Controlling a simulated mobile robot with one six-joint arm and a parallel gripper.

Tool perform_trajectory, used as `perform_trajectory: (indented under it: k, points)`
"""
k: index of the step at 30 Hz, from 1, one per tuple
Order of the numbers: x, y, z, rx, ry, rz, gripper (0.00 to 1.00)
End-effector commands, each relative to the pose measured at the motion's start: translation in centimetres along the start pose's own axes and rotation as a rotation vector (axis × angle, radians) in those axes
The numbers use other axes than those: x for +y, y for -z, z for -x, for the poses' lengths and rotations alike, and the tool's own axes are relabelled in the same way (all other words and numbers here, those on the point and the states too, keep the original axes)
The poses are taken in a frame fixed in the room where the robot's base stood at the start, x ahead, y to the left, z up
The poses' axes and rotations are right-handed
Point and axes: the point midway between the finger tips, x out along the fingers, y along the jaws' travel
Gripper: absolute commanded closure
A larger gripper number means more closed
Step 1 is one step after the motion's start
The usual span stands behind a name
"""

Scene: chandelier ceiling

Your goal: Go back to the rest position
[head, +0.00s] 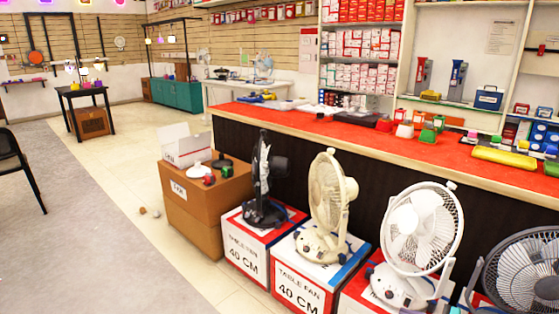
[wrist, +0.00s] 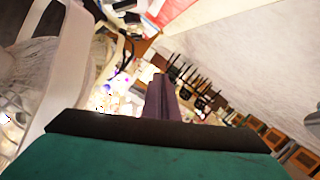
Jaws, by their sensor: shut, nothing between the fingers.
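My gripper (wrist: 162,92) shows only in the wrist view, at the lower middle. Its narrow dark fingers are together with nothing between them, above a black bar and a teal body. No arm or gripper shows in the head view. The wrist view is strongly tilted. A pale fan (wrist: 75,65) fills its left side, close to the camera, and I cannot tell its exact distance from my gripper.
In the head view, a long red-topped counter (head: 330,128) runs along the right. Several table fans, including a cream one (head: 326,190) and a white one (head: 420,225), stand on boxes before it. A brown carton (head: 190,238) is further left. Floor (head: 90,235) at left is open.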

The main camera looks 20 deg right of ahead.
Motion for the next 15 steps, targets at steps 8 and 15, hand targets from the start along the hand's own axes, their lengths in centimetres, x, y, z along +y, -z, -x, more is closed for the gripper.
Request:
perform_trajectory:
  k: [8, 15]
  points:
    - [-2.2, 4.4, -8.0, 0.071, 0.129, -0.006, 1.0]
    - [-6.1, 8.0, -14.2, 0.111, 0.269, -0.013, 1.0]
